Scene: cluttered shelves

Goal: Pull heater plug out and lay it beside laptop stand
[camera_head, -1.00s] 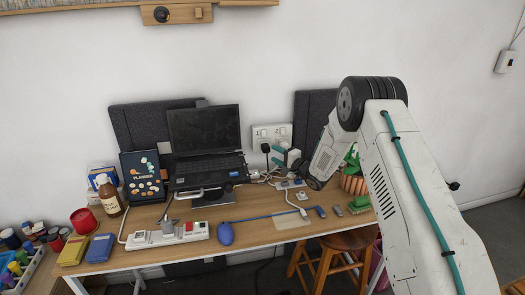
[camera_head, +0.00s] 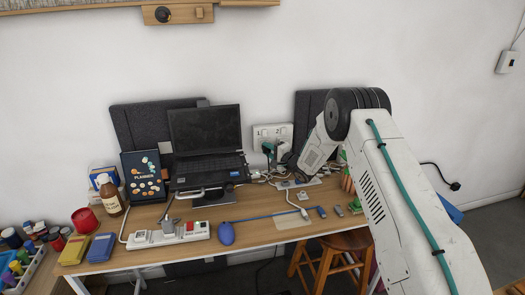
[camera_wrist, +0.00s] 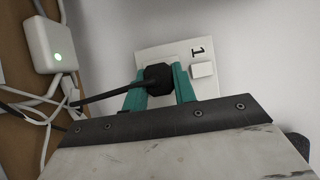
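A black plug (camera_wrist: 157,77) with a black cable sits in the wall socket marked 1 (camera_wrist: 193,56), in the wrist view. I take it for the heater plug; no label names it. My gripper (camera_wrist: 160,75) has its two teal fingers on either side of the plug, at the socket face. The fingers are very near the plug or touching it; I cannot tell whether they press on it. In the head view my gripper (camera_head: 268,150) is at the left socket of the wall plate. The laptop stand (camera_head: 207,194) is under the open laptop (camera_head: 208,150) on the desk.
A white power strip (camera_head: 168,234), a blue bulb blower (camera_head: 226,233) and a planner (camera_head: 143,176) are on the desk. Tangled cables and a white adapter with a green light (camera_wrist: 55,45) lie beside the socket. Some bare desktop (camera_head: 262,203) shows right of the stand.

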